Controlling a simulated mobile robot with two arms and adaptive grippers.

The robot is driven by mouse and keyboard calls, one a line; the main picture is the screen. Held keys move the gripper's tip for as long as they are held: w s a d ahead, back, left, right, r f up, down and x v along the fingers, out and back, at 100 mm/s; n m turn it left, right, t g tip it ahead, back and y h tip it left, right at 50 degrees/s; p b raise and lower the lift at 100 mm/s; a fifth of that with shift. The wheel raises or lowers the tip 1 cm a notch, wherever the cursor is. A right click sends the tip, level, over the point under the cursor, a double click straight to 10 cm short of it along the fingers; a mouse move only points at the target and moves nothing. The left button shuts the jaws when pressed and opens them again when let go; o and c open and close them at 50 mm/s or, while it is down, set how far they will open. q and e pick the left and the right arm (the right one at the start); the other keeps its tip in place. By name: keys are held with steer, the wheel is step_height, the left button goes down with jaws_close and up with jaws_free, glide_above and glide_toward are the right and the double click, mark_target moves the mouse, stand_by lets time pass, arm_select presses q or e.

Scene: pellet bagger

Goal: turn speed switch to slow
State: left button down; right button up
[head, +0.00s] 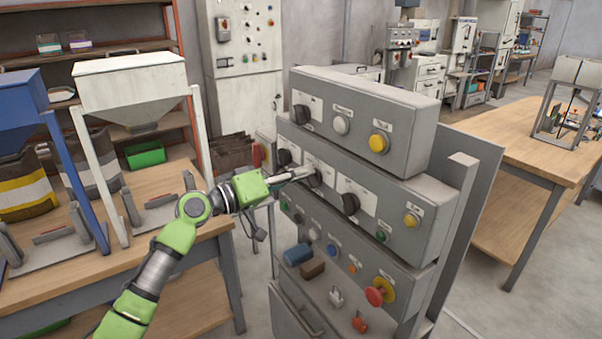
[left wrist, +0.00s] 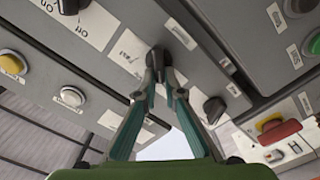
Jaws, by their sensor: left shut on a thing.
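The speed switch (head: 315,181) looks to be the black rotary knob in the middle row of the grey control panel. A white label plate with small print, seemingly "Fast", lies beside it in the left wrist view. My left gripper (head: 302,174) reaches it from the left. In the left wrist view its two fingertips (left wrist: 159,74) are closed on the sides of the black knob (left wrist: 157,56). The fingers partly hide the knob, and I cannot tell which setting it points to. My right gripper is not in view.
Neighbouring black knobs (head: 350,204) and (left wrist: 214,109) sit close by. A yellow button (head: 379,143) and a red mushroom button (head: 380,291) are on the same panel. A bench with white and blue hoppers (head: 130,83) stands left; a wooden table (head: 525,140) stands right.

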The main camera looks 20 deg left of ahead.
arm_select(q)
steer(key=shift+n, duration=0.5)
steer(key=c, duration=2.1)
jaws_free()
steer(key=shift+c, duration=0.2)
steer(key=v, duration=1.2)
steer(key=shift+w, duration=0.1)
